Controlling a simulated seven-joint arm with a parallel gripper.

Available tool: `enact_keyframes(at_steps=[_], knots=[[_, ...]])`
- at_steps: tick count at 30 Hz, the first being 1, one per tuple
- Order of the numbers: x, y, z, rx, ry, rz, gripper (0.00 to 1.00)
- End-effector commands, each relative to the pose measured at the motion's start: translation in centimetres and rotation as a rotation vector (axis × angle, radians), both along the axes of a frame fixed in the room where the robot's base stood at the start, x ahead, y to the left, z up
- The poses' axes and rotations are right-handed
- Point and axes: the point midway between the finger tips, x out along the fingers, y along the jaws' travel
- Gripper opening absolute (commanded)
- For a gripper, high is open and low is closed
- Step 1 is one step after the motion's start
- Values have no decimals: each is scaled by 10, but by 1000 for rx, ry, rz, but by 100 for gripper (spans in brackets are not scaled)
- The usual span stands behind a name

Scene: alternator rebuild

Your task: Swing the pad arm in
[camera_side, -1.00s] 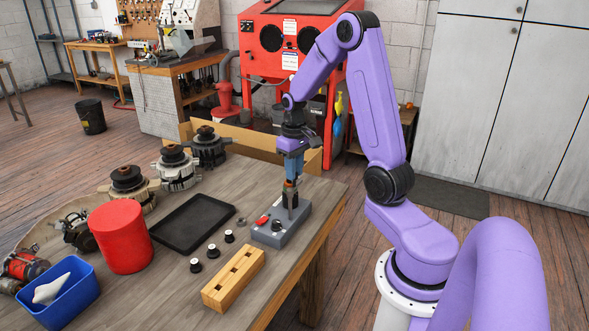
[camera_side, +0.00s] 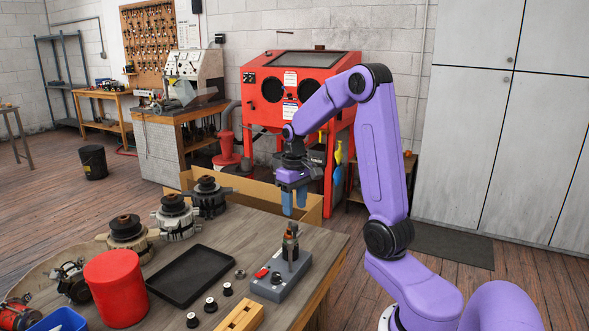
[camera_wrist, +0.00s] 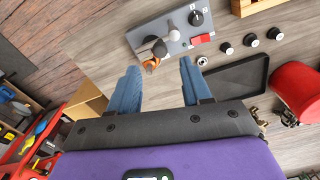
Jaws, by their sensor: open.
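A grey fixture box (camera_side: 281,284) sits near the right front edge of the bench, with a red switch and a black knob on top. An upright dark assembly with an orange part (camera_side: 291,246) stands at its back end. In the wrist view the fixture (camera_wrist: 181,28) carries this orange part (camera_wrist: 151,63), a dark rounded top and grey pieces beside it. I cannot tell for sure which piece is the pad arm. My gripper (camera_side: 295,207) is open and empty above the upright assembly, apart from it. Its two blue fingers (camera_wrist: 160,68) are spread wide in the wrist view.
A black tray (camera_side: 191,276) lies left of the fixture. Several small black-and-white parts and a slotted wooden block (camera_side: 239,318) are in front. A red canister (camera_side: 115,289) and several alternator units (camera_side: 175,218) stand farther left. A cardboard box (camera_side: 250,194) is behind.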

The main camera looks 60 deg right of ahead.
Motion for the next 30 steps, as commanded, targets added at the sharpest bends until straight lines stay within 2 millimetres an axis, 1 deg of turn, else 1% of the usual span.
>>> enact_keyframes(at_steps=[1, 9, 12, 15, 18, 21, 30], knots=[[1, -1, 12, -3, -7, -1, 48], [1, 0, 69, -2, -5, 0, 48], [1, 0, 87, -2, -6, 1, 48], [1, 0, 101, -2, -3, 1, 48], [0, 0, 110, 0, -2, 1, 48], [0, 0, 116, 0, -1, 1, 48], [0, 0, 117, 0, 0, 1, 48]])
